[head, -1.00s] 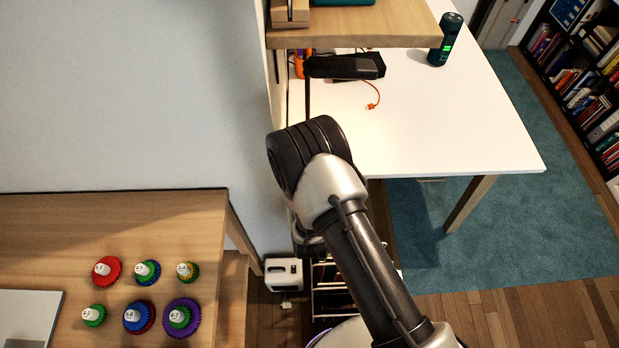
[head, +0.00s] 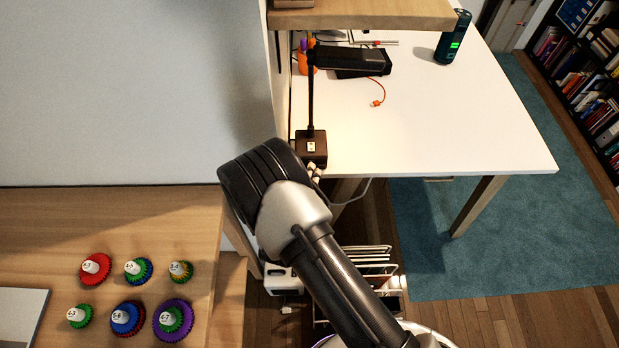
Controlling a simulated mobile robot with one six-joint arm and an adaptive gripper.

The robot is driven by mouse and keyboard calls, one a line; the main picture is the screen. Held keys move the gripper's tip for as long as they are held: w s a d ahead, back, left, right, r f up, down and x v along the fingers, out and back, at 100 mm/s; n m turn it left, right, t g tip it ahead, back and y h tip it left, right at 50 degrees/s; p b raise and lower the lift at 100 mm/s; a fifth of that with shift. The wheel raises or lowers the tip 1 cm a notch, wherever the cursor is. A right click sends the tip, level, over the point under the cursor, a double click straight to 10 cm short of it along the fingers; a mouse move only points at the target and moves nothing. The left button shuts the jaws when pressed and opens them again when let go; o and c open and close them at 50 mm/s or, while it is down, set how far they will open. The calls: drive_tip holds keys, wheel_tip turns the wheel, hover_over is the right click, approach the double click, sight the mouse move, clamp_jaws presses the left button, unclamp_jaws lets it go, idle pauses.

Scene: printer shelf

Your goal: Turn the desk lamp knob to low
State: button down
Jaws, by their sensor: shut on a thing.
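The black desk lamp stands at the near left corner of the white desk. Its dark square base (head: 311,147) carries a small pale mark, and a thin upright post leads to its long black head (head: 350,59). My arm comes up from the bottom, with its dark ribbed joint just left of and below the base. The pale fingers of my gripper (head: 316,171) show small at the near edge of the base, shut at the lamp knob. The joint hides most of the gripper, and the knob and its setting cannot be made out.
A wooden shelf (head: 365,14) overhangs the desk's back. An orange cable (head: 377,97), an orange pen cup (head: 305,58) and a dark green cylinder (head: 453,38) are on the desk (head: 450,125). Several coloured gears are on the wooden table (head: 180,210) at left. The desk's middle is clear.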

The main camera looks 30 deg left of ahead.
drive_tip(key=n+t, duration=0.1)
drive_tip(key=n, duration=0.1)
drive_tip(key=n+t+b, duration=0.1)
drive_tip(key=n, duration=0.1)
drive_tip(key=n+b, duration=0.1)
drive_tip(key=n, duration=0.1)
drive_tip(key=shift+a+f+n+t+h, duration=0.1)
drive_tip(key=shift+f+n+t+h, duration=0.2)
drive_tip(key=shift+t, duration=0.1)
idle(0.3)
drive_tip(key=c, duration=1.4)
unclamp_jaws()
drive_tip(key=shift+c, duration=0.2)
drive_tip(key=shift+f, duration=0.1)
